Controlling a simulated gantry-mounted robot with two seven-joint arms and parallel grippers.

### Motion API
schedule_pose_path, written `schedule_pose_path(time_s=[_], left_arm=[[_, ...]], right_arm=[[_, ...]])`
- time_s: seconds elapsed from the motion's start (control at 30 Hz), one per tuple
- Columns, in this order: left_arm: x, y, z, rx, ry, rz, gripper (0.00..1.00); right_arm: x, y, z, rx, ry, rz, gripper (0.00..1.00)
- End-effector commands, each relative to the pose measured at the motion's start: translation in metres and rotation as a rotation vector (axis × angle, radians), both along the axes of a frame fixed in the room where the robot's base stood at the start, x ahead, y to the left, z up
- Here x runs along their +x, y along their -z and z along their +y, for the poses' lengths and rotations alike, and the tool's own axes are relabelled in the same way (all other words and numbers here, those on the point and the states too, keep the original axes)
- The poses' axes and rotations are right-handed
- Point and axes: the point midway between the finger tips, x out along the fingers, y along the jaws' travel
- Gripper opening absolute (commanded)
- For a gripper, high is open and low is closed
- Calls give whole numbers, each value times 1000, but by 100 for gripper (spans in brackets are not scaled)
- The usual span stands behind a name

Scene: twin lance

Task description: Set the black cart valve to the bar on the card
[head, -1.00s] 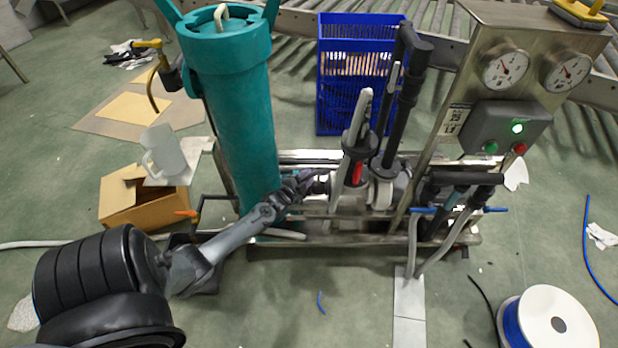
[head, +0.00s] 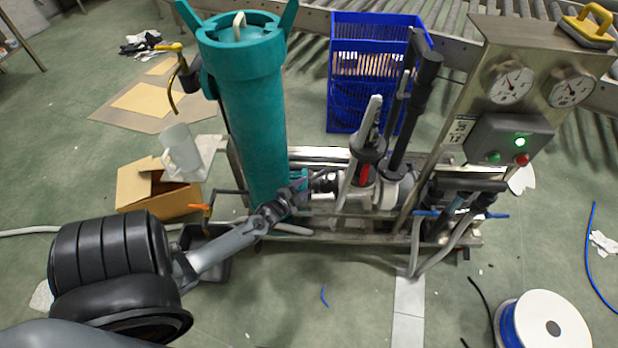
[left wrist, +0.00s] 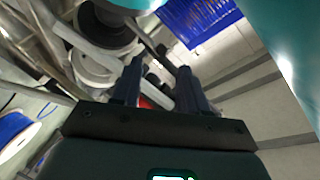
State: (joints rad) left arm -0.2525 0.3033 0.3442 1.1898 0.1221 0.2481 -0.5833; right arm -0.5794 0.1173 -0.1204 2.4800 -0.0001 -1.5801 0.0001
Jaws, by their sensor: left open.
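The wheeled-looking steel cart frame (head: 350,232) carries a teal filter housing (head: 255,130) and a pump (head: 385,190) with a grey and red part. My left gripper (head: 328,180) reaches in low beside the teal housing, at the left of the pump. In the left wrist view the left gripper (left wrist: 160,88) is open, with small black and red parts beyond its fingers; contact cannot be told. A black bar (left wrist: 150,40) runs above the fingertips there. I cannot tell which black part is the valve. A small white printed label (head: 460,130), possibly the card, is on the steel panel. Its print is unreadable.
Two gauges (head: 511,84) and a control box (head: 508,138) with a lit green lamp sit on the panel. Black upright handles (head: 412,110) rise behind the pump. A blue crate (head: 345,105), cardboard box (head: 150,190) and cable spool (head: 545,325) stand around.

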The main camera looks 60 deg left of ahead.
Motion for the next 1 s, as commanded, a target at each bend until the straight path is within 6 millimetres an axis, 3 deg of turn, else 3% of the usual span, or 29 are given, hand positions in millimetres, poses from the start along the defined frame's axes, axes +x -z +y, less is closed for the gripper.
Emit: schedule_pose_path(time_s=[0.23,0.77,0.87,1.0], left_arm=[[-20,-6,-11,1,0,0,43],[-22,-6,-12,1,0,0,43],[-26,-12,-12,1,0,8,43],[-40,-26,-19,-11,4,35,43]], right_arm=[[0,-13,-2,-8,-5,0,43],[0,-15,-1,-3,-2,0,43],[0,-22,0,-1,0,1,43],[0,-49,0,1,2,2,43]])
